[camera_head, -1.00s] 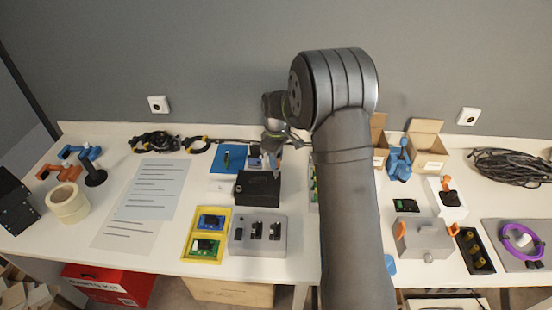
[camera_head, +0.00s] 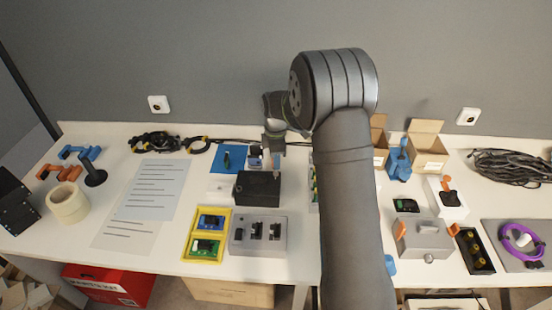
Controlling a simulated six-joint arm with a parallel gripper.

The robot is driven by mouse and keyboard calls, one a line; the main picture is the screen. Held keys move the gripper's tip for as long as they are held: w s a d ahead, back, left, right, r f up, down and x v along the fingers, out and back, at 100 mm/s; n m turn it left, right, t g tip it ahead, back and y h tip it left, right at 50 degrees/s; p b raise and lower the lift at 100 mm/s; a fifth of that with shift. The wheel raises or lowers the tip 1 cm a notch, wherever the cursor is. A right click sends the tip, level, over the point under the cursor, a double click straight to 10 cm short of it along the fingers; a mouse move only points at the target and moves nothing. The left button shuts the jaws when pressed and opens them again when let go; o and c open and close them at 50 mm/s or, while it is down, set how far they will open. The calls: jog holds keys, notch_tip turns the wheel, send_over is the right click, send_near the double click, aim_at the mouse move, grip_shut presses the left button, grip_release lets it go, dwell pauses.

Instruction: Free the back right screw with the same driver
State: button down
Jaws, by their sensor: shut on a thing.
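The black box (camera_head: 257,188) stands near the middle of the table, just left of my arm. Its screws are too small to make out, so I cannot tell the state of the back right one. My gripper (camera_head: 274,152) is above and behind the box's back right area, pointing down. It is shut on the driver, which is barely visible below the jaws. I cannot tell whether the driver's tip touches anything.
A grey block with black parts (camera_head: 245,236) and a yellow tray with boards (camera_head: 188,249) lie in front. My arm hides the table to the right.

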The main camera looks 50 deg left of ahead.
jog(key=shift+r, duration=0.1)
jog(key=shift+r, duration=2.15)
